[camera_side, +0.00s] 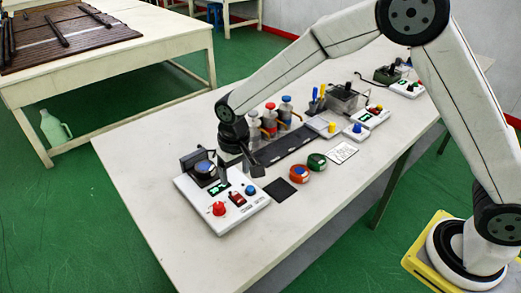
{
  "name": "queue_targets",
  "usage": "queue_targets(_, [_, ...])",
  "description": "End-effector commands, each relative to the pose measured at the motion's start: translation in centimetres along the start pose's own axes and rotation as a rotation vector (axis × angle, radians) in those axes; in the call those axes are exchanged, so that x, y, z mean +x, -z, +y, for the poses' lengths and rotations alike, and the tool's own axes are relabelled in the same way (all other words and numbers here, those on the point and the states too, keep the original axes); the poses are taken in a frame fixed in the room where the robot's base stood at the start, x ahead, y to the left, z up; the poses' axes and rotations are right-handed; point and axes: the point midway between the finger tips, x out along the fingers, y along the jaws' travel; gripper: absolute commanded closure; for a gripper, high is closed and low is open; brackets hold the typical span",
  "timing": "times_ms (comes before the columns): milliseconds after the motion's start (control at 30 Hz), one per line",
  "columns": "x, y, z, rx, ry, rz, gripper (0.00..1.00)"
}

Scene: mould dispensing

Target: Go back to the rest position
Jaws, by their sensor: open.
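My gripper (250,167) hangs low over the left part of the white table (290,228), pointing down. It is open, with nothing seen between its fingers. It is just behind and right of a white control box (236,222) with a red knob, a blue button and a green display. A dark holder with a blue-topped round part (204,168) stands at the back of this box. Whether my gripper touches the holder or box cannot be told. An orange-red round piece (299,174) and a green round piece (317,162) lie to the right.
A black square pad (279,190) and a white card (342,153) lie on the table. More control boxes (371,117) are to the right. The front-left tabletop is clear.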

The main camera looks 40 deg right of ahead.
Motion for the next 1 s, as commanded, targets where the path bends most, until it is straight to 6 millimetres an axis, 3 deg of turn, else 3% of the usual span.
queue_targets(200, [-2.1, -3.0, 5.3, 0.000, 0.009, 0.047, 0.23])
queue_targets(600, [-4.1, -11.0, 13.1, -0.009, 0.005, 0.136, 0.23])
queue_targets(800, [-4.3, -15.0, 15.5, -0.014, -0.005, 0.174, 0.23])
queue_targets(1000, [-4.2, -17.1, 16.5, -0.018, -0.012, 0.191, 0.23])
